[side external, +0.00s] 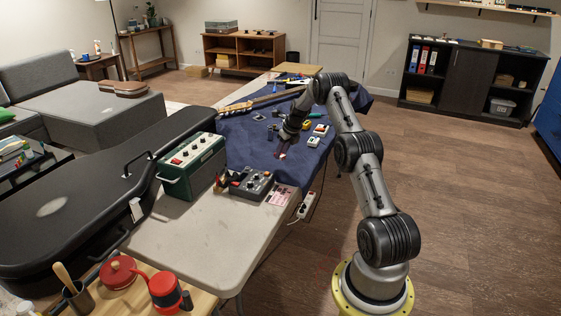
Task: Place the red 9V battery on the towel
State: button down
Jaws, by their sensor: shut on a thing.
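The towel (245,133) looks to be the dark blue cloth spread over the far part of the long table. My gripper (284,152) points down low over this cloth, near its front edge. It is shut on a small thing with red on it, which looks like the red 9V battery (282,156). The fingers hide part of it. I cannot tell whether it touches the cloth.
Several small pedals (314,142) lie on the cloth to the right of my gripper. A guitar neck (240,107) lies behind. The table's near end (195,243) is clear.

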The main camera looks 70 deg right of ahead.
aim_at(281, 167)
jog(key=shift+w+d+f, duration=0.25)
jog(key=shift+d+f, duration=0.05)
jog(key=shift+f, duration=0.15)
jog(key=shift+w+d+f, duration=0.25)
jog(key=shift+d+f, duration=0.05)
jog(key=shift+f, duration=1.7)
jog(key=shift+f, duration=0.1)
jog(key=c, duration=0.6)
grip_release()
